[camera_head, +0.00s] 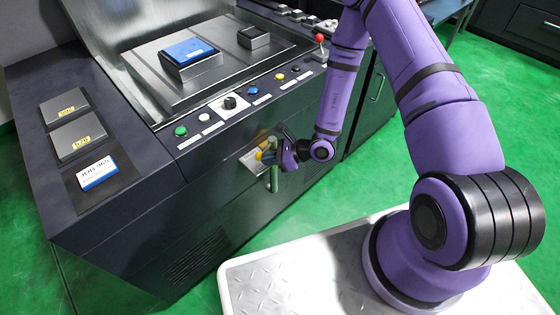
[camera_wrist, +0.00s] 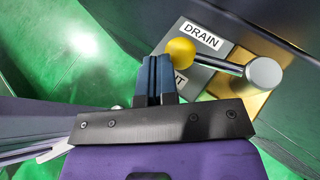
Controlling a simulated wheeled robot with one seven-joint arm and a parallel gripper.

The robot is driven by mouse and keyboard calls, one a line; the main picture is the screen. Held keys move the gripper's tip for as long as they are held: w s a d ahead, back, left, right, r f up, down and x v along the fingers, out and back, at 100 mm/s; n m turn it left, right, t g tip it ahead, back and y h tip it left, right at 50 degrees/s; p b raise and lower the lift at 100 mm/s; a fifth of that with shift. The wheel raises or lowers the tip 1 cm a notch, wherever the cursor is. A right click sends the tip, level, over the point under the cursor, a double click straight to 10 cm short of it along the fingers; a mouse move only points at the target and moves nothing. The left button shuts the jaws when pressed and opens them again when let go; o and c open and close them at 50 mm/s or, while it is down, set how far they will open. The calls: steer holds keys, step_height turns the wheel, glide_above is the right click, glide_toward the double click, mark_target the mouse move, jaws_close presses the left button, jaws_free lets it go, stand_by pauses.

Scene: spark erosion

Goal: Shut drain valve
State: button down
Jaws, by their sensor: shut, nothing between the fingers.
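The drain valve shows in the wrist view as a lever with a yellow ball knob (camera_wrist: 180,51), running right to a round silver hub (camera_wrist: 263,73) on a brass-coloured plate (camera_wrist: 243,62). A "DRAIN" label (camera_wrist: 201,37) lies above the lever; a second label below it is mostly hidden, ending in "T". My gripper (camera_wrist: 157,62) is shut and empty, its blue fingers just left of the knob; I cannot tell whether they touch it. In the head view my gripper is small at the machine's front, beside the valve's vertical silver pipe (camera_head: 274,178), and partly covers the valve.
The dark machine cabinet (camera_head: 190,225) carries a row of buttons, including a green one (camera_head: 180,131), above the valve. A blue-topped block (camera_head: 190,55) sits in the metal tank. Green floor is open in front.

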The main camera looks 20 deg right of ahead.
steer(key=shift+w+a, duration=0.45)
steer(key=shift+a, duration=0.2)
steer(key=shift+w+a, duration=0.4)
steer(key=shift+a, duration=0.25)
